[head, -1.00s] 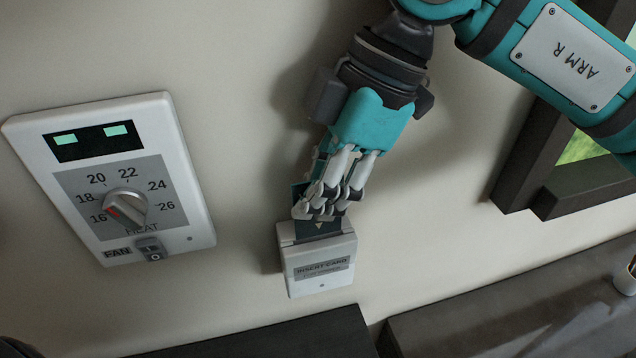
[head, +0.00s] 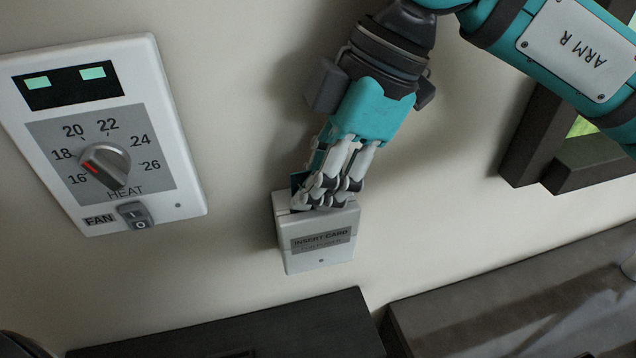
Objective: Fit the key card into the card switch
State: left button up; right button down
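The card switch (head: 318,242) is a white box on the wall labelled "INSERT CARD", with its slot at the top edge. The dark key card (head: 297,181) shows only as a small strip beside the fingers of my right gripper (head: 326,198). My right gripper is shut on the card, its fingertips right at the top of the switch. The card's lower edge is hidden by the fingers and the switch, so how deep it sits cannot be read exactly. My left gripper is not in view.
A white thermostat panel (head: 103,135) with a dial and fan switch is on the wall to the left. A dark framed edge (head: 560,160) is at the right. Dark furniture tops (head: 510,300) run below. The wall around the card switch is clear.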

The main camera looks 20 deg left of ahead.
jog(key=shift+s+f, duration=0.15)
jog(key=shift+f, duration=0.4)
jog(key=c, duration=1.3)
grip_release()
jog(key=shift+r, duration=0.1)
jog(key=shift+r, duration=0.15)
jog(key=shift+d+r, duration=0.1)
jog(key=shift+r, duration=0.1)
jog(key=v, duration=1.1)
jog(key=shift+r, duration=0.25)
